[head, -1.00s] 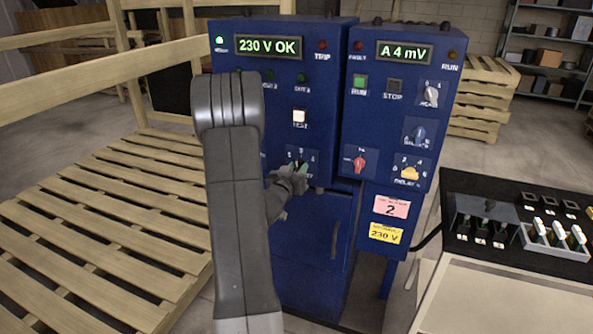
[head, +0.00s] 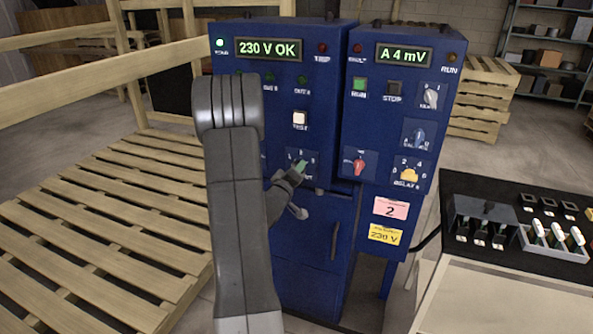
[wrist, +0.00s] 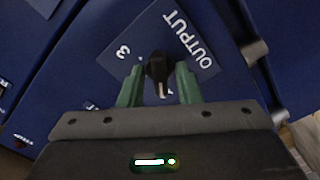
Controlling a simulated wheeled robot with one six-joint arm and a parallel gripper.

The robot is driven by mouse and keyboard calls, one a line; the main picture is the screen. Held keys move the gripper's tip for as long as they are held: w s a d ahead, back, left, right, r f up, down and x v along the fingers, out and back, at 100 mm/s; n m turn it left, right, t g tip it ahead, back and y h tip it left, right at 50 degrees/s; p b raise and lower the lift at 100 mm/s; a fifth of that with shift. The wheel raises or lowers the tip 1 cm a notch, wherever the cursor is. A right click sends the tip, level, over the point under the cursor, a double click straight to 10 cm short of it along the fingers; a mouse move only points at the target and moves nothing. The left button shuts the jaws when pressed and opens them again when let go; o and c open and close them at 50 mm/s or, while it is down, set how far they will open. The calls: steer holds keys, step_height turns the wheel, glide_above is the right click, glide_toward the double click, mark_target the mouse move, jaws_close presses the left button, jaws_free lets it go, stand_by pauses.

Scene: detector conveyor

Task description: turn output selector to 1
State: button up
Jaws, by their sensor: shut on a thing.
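The output selector is a small black knob (wrist: 158,67) on a plate lettered OUTPUT in the wrist view. A 3 shows on the plate left of the knob; the other numbers are hidden there. A pale mark shows on the knob's side toward my gripper. My gripper (wrist: 160,80) has its green fingers on both sides of the knob, shut on it. In the head view the selector plate (head: 302,155) sits low on the left blue cabinet, and my gripper (head: 299,168) covers the knob, so its setting cannot be read there.
Above the selector are a white test button (head: 300,119) and a display (head: 268,48) reading 230 V OK. The right cabinet carries a red knob (head: 359,163), a yellow knob (head: 409,174) and a display (head: 403,54) reading A 4 mV. A wooden pallet (head: 110,225) lies left.

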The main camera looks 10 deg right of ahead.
steer(key=shift+n, duration=0.6)
steer(key=o, duration=0.6)
steer(key=b+v, duration=0.2)
steer(key=v, duration=1.1)
steer(key=shift+s+a, duration=0.25)
steer(key=shift+s, duration=0.1)
